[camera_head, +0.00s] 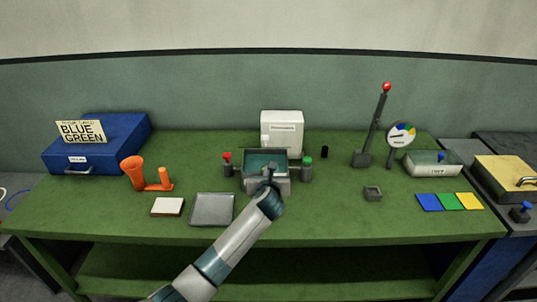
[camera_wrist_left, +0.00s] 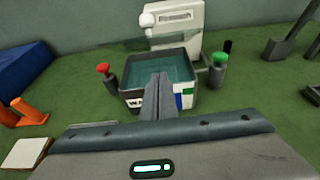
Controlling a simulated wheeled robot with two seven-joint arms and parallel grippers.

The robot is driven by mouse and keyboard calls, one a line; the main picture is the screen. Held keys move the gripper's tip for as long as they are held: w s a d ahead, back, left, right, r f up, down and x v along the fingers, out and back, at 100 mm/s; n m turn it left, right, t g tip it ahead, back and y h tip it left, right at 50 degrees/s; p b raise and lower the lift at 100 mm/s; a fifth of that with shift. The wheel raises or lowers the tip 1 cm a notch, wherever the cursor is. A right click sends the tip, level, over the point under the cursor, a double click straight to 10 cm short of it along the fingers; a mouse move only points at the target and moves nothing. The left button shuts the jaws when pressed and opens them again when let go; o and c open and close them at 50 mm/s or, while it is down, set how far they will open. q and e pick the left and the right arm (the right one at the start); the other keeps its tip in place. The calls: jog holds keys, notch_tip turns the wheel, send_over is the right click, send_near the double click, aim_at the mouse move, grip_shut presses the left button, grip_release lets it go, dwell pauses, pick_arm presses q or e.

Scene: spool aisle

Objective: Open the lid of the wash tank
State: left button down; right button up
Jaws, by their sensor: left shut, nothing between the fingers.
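The wash tank (camera_head: 282,187) is a grey box in the middle of the green bench. The left wrist view shows its label, partly covered by my fingers, and the tank (camera_wrist_left: 187,88) with a teal inside or surface within a grey rim. In the left wrist view the fingertips (camera_wrist_left: 158,77) overlap the front rim; contact cannot be told. My right gripper is not in view.
A red-topped post (camera_head: 227,164) and a green-topped post (camera_head: 307,168) flank the tank. A white cabinet (camera_head: 283,128) stands close behind. A grey tray (camera_head: 212,210) and orange stand (camera_head: 134,175) are left. A red-tipped lever (camera_head: 377,120) is right. Bench right of the tank's front is mostly clear.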

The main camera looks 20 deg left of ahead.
aim_at(265, 141)
pick_arm(q)
jog(key=w, duration=0.2)
jog(key=w+a+p, duration=0.1)
jog(key=w, duration=0.3)
jog(key=shift+w+a+f+p, duration=0.1)
jog(key=shift+w+a+p, duration=0.1)
jog(key=shift+a+p, duration=0.15)
jog(key=shift+w+a+r+p, duration=0.2)
jog(key=shift+w+r+p, duration=0.35)
jog(key=shift+r, duration=0.25)
jog(key=shift+w, duration=0.1)
